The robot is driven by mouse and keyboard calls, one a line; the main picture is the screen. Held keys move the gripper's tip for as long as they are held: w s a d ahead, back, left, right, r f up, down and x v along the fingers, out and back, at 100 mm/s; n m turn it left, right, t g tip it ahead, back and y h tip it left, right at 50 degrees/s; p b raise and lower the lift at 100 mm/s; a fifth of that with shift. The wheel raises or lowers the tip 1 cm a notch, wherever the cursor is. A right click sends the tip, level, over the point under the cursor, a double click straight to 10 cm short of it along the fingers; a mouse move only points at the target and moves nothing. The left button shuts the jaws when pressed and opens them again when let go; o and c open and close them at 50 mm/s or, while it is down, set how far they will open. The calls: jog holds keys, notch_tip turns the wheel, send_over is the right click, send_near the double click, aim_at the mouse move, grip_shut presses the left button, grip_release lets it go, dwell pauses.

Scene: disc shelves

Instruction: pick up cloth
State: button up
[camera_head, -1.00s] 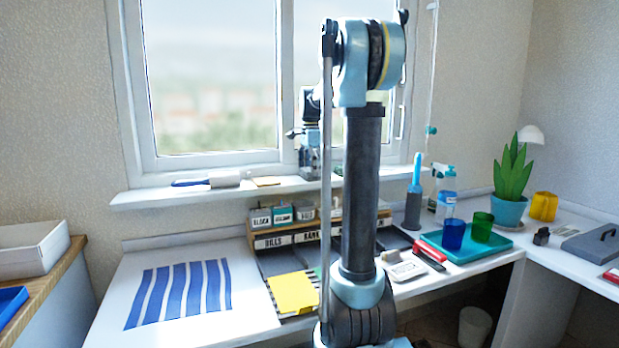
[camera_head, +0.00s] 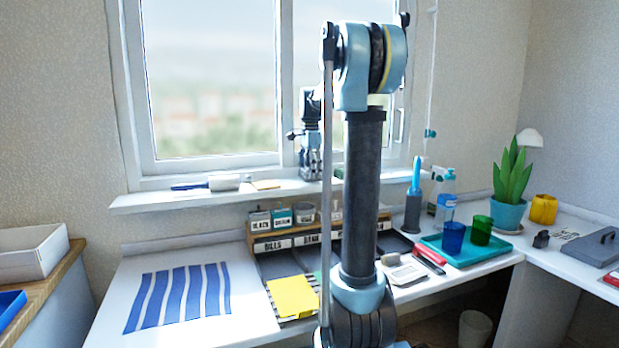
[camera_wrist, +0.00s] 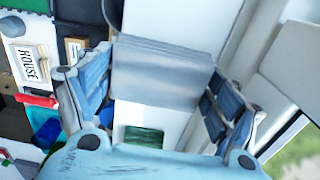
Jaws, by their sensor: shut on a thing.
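A grey folded cloth (camera_wrist: 160,75), with layered folds along its upper edge, sits between the two fingers of my gripper (camera_wrist: 158,95) in the wrist view. The fingers press on it from both sides. In the head view my gripper (camera_head: 311,165) is small, at the windowsill behind my arm, and the cloth is hard to make out there. A blue-and-white striped sheet (camera_head: 180,297) lies flat on the left of the desk, apart from my gripper.
The windowsill (camera_head: 150,201) holds a brush and a pale cylinder (camera_head: 224,182). Below stand a labelled organiser (camera_head: 272,244) and a yellow pad (camera_head: 293,296). Right are a teal tray (camera_head: 470,258) with cups, bottles and a potted plant (camera_head: 512,180). The window is close behind my gripper.

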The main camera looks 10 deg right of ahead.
notch_tip(320, 180, up, 6)
jog(key=shift+r, duration=0.1)
jog(key=s+d, duration=0.2)
jog(key=s, duration=0.7)
jog(key=s+d, duration=0.2)
jog(key=s, duration=0.8)
jog(key=shift+f, duration=0.2)
jog(key=w+a, duration=0.1)
jog(key=w, duration=0.5)
jog(key=w+a, duration=0.1)
jog(key=w, duration=0.5)
jog(key=w+a, duration=0.1)
jog(key=w, duration=0.5)
jog(key=shift+w+a, duration=0.15)
jog(key=shift+a, duration=0.25)
jog(key=shift+w+a+f, duration=0.1)
jog(key=shift+w+f, duration=0.3)
jog(key=shift+w, duration=0.05)
